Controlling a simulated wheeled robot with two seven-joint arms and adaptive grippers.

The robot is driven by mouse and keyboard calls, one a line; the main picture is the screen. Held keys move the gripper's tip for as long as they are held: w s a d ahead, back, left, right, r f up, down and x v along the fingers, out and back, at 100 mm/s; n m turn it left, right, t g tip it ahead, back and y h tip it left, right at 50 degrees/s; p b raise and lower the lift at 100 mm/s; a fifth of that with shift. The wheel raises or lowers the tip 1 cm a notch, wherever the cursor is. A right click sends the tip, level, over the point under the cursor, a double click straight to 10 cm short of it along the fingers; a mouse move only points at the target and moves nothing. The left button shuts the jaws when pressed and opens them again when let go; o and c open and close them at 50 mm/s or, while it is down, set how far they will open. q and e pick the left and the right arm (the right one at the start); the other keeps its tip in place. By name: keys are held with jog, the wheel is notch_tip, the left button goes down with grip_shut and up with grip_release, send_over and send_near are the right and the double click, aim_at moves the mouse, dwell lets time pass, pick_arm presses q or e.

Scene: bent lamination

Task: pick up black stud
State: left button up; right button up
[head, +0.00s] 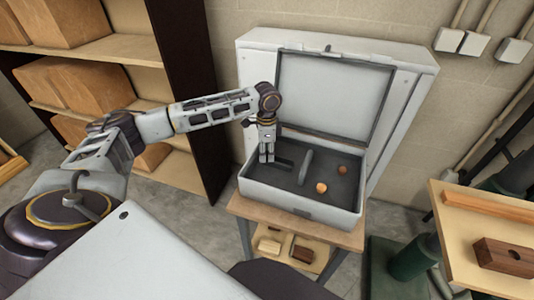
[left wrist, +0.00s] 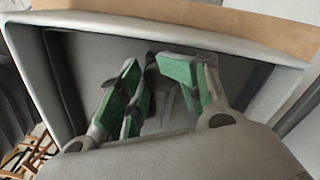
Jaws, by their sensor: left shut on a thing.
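An open grey-white case (head: 300,203) with a dark lining stands on a small wooden table, its lid raised at the back. My left gripper (head: 267,160) reaches down into the left part of the case. In the left wrist view its green-padded fingers (left wrist: 156,72) are closed around a small dark piece, apparently the black stud (left wrist: 150,59). The stud is mostly hidden between the pads, so its full shape does not show. A dark patch beside the fingers in the head view may be shadow or part of it. My right gripper is not in view.
Wooden blocks (head: 302,254) lie on the shelf below.

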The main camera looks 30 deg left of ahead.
aim_at(267, 154)
pick_arm(q)
jog(key=shift+w+r, duration=0.1)
jog(key=shift+r, duration=0.3)
notch_tip(267, 154, up, 7)
jog(key=shift+r, duration=0.95)
